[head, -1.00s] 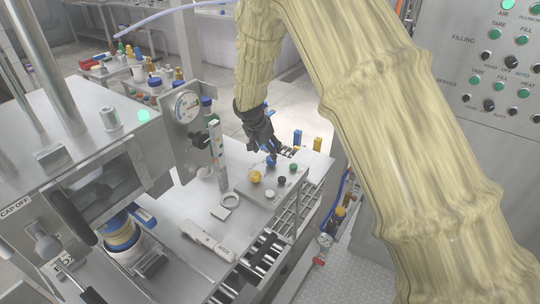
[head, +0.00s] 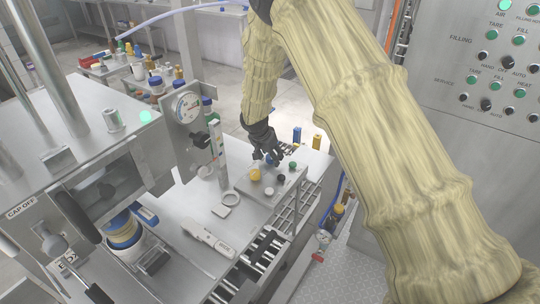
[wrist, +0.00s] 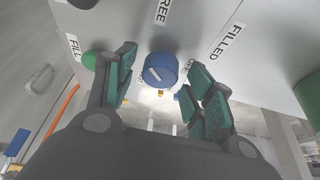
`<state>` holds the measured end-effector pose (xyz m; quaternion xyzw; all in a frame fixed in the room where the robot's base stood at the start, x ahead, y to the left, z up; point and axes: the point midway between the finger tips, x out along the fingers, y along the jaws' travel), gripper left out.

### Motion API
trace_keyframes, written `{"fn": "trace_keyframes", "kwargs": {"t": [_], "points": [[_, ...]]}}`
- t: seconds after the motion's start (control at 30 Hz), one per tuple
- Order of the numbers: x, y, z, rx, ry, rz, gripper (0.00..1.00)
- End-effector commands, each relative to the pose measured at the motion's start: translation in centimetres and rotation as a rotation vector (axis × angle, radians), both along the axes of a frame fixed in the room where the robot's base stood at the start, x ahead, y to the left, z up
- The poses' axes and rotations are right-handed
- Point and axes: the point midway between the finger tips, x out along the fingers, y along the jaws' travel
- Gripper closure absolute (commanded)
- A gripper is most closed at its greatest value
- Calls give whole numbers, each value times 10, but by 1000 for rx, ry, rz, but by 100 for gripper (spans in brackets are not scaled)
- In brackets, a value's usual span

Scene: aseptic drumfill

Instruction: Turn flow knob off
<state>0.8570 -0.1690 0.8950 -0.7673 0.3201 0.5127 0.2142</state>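A round blue knob (wrist: 161,70) with a white line across its face shows in the wrist view, between and beyond my gripper's spread fingers. The line is slanted. My gripper (wrist: 160,92) is open and empty. In the head view, my gripper (head: 271,152) hangs over a small tilted control panel (head: 263,193), close to the blue knob (head: 268,159), which it partly covers. I cannot tell whether a finger touches the knob.
A yellow knob (head: 255,175), a green button (head: 292,165) and small dark and white controls share the panel. A dial gauge (head: 187,107) stands to the left.

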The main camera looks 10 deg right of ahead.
Motion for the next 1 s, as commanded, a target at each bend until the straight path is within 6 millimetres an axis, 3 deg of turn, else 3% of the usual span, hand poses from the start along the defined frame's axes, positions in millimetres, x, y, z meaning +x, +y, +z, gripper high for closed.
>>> {"fn": "trace_keyframes", "kwargs": {"t": [0.03,0.2,0.57,1.0], "points": [[0,0,0,0,0,0,60],[0,0,0,0,0,0,89],[-1,0,-1,0,0,45,89],[-1,-2,0,2,-1,360,89]]}}
